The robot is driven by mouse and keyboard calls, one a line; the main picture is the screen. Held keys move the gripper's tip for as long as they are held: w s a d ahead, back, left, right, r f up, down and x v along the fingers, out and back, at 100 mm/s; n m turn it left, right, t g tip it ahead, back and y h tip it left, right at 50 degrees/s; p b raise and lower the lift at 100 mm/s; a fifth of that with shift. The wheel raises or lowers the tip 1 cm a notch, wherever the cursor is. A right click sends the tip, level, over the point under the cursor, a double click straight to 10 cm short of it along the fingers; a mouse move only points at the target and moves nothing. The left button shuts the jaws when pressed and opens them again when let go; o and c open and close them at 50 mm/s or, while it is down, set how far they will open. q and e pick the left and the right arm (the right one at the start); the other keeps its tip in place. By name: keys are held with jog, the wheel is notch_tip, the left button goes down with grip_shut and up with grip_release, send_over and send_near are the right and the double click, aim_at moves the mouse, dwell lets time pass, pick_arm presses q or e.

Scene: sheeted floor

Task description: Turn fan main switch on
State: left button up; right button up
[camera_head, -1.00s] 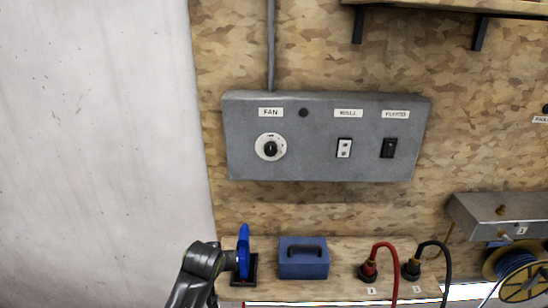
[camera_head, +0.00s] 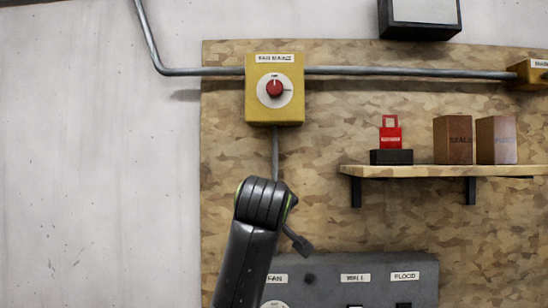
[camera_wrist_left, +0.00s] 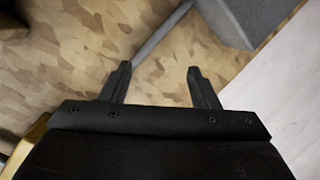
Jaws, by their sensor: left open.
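The yellow switch box (camera_head: 274,108) labelled FAN MAINS is on the wooden board in the upper middle of the head view. Its round white dial carries a red knob (camera_head: 275,88), whose light mark appears to point up; the small dial lettering is hard to read. In the left wrist view my left gripper (camera_wrist_left: 158,78) is open and empty, its fingers spread before the board. A yellow edge (camera_wrist_left: 30,140) at lower left there seems to be the switch box. In the head view my left arm is below the switch box; its fingers are not clearly seen. My right gripper is out of view.
A grey panel (camera_head: 385,270) with FAN, WALL and FLOOD labels is below, partly behind my arm. Metal conduit (camera_head: 400,72) runs across the board. A wooden shelf (camera_head: 430,171) at right holds a red padlock-shaped item (camera_head: 391,135) and two brown boxes (camera_head: 496,140).

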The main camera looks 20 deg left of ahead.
pick_arm(q)
jog(key=s+d+r+n+t, duration=0.1)
jog(key=s+r, duration=0.2)
jog(key=r, duration=0.5)
jog(key=s+d+r+n+t, duration=0.1)
jog(key=s+d+r, duration=0.1)
jog(key=r, duration=0.6)
jog(key=n+t+y, duration=0.1)
jog(key=n, duration=0.2)
send_near(274, 87)
jog(key=p+x, duration=0.8)
jog(key=shift+w+a+r+p, duration=0.1)
jog(key=shift+w+r+p, duration=0.1)
jog(key=shift+p, duration=0.2)
jog(key=shift+w+a+f, duration=0.15)
jog(key=shift+w, duration=0.3)
jog(key=c, duration=1)
jog(key=shift+o, duration=0.2)
